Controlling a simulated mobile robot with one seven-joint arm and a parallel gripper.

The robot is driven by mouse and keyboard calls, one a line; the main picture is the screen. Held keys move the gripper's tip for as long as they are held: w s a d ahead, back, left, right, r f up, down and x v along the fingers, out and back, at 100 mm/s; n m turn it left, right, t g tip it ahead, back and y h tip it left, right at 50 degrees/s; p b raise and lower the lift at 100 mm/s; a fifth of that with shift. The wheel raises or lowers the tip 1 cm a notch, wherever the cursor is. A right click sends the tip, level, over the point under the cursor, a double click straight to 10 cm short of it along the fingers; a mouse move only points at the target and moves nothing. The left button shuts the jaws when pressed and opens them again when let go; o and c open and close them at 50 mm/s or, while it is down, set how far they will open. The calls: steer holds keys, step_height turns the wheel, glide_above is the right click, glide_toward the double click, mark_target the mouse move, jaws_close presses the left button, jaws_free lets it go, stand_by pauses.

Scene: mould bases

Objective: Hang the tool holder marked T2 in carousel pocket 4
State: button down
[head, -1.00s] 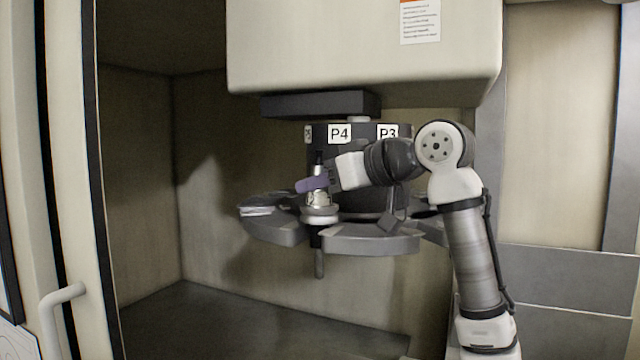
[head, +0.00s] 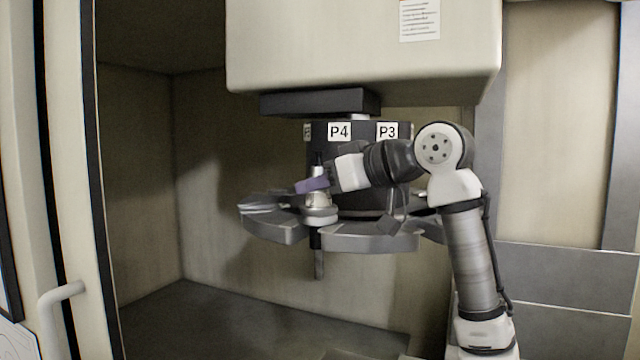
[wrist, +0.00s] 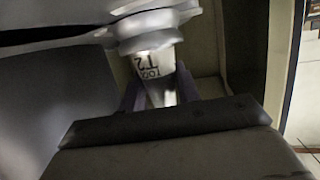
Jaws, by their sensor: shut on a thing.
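The tool holder marked T2 (head: 317,198) is upright at the carousel (head: 370,238), its collar at the gap between two plates under the P4 label (head: 339,131). Its dark tool shank hangs below the plates. My gripper (head: 314,184), with purple fingers, is shut on the holder from the right. In the wrist view the holder (wrist: 153,65) shows its T2 marking between the fingers (wrist: 160,92). I cannot tell whether the collar is fully seated in pocket 4.
The P3 label (head: 387,130) is right of P4 on the dark hub. A large pale housing (head: 365,50) hangs above the carousel. A door frame with a handle (head: 62,292) stands at the left. Free room lies left of and below the carousel.

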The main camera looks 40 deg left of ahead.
stand_by(0.4)
steer(key=c, duration=1)
jaws_free()
steer(key=shift+s+f, duration=0.1)
steer(key=shift+o, duration=0.4)
steer(key=shift+f, duration=0.2)
steer(key=b+v, duration=0.4)
steer(key=v, duration=1)
steer(key=shift+r, duration=0.15)
steer(key=shift+a, duration=0.1)
